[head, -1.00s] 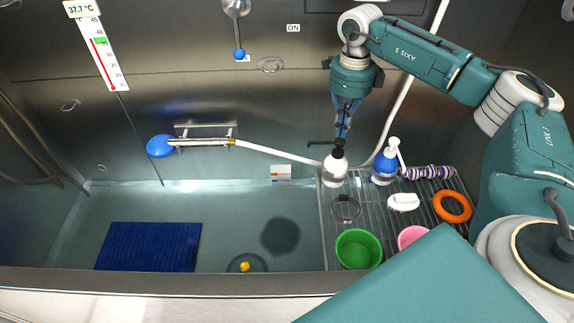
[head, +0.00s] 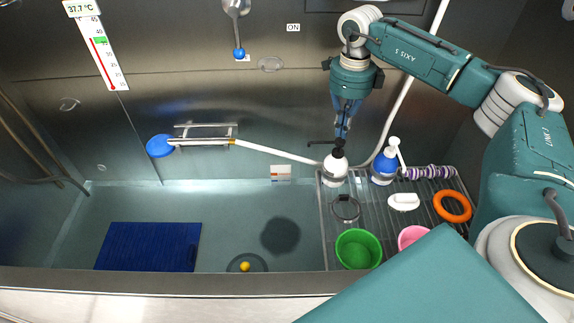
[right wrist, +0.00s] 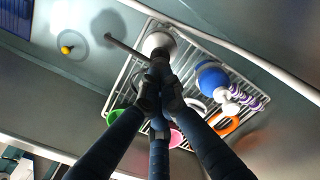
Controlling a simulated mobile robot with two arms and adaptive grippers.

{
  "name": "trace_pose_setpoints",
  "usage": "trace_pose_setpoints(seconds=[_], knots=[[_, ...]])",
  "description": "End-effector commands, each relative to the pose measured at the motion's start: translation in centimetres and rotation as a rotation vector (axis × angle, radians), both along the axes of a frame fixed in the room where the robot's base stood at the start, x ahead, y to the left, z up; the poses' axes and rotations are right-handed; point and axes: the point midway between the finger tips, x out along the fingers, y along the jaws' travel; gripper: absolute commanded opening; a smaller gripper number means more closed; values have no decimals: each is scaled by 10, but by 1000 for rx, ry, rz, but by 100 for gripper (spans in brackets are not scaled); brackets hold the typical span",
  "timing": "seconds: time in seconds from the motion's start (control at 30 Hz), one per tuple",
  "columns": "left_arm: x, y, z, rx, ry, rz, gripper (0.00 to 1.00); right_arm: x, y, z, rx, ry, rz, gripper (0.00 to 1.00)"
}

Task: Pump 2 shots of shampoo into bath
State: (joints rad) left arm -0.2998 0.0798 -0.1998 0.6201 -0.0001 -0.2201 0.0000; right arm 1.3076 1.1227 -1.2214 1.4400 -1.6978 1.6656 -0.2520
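A white bottle (head: 335,170) with a black pump top stands by the rack's far left corner. Its thin black spout (head: 319,142) points left toward the bath (head: 225,230). My right gripper (head: 342,136) comes straight down onto the pump top, with its fingers drawn together. In the right wrist view the fingertips (right wrist: 160,78) meet at the black pump, with the white bottle (right wrist: 158,41) beyond. The fingers hide part of the pump. No shampoo shows on the bath floor. My left gripper is not in view.
The wire rack (head: 327,225) also holds a blue bottle (head: 383,168) with a white pump, a green bowl (head: 358,249), a pink bowl (head: 411,236), a white brush (head: 403,202) and an orange ring (head: 452,206).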

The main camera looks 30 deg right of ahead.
Motion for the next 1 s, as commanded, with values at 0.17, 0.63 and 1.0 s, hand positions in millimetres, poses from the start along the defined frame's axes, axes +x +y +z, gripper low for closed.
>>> trace_pose_setpoints(seconds=[0.17, 0.63, 1.0], knots=[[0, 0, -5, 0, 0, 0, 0, 0, 0, -8, 0, 0, 0, 0], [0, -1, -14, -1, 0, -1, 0, 0, 0, -24, 0, 1, 0, 0], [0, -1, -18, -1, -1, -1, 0, -1, 0, -33, 1, 3, 1, 0]])
